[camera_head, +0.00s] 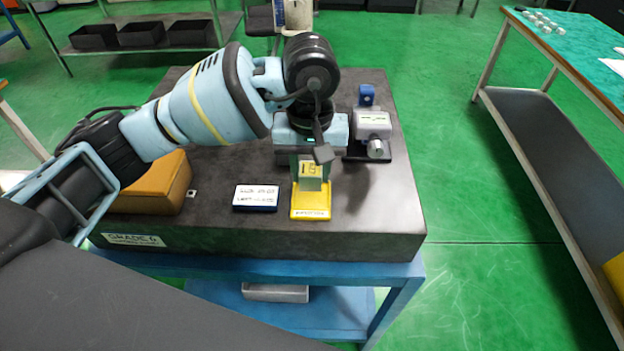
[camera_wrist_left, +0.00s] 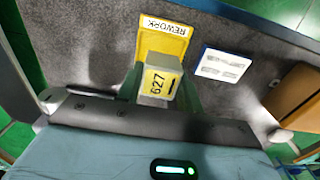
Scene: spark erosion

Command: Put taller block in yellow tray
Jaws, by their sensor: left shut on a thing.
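My left gripper (camera_head: 311,166) is shut on a grey block (camera_head: 310,184) with a yellow label; the block also shows between the fingers in the left wrist view (camera_wrist_left: 157,97), where its label reads 627. The yellow tray (camera_head: 311,203), marked REWORK in the wrist view (camera_wrist_left: 172,45), lies on the dark slab. The block is upright over the tray's rear part and hides some of it. I cannot tell whether it touches the tray floor. No second block for comparing height is clearly seen. My right gripper is not in view.
An orange-brown box (camera_head: 160,187) stands further left on the slab (camera_head: 375,210). A grey device (camera_head: 372,125) with a knob and a blue part (camera_head: 366,95) stand behind right. The slab's front right is clear.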

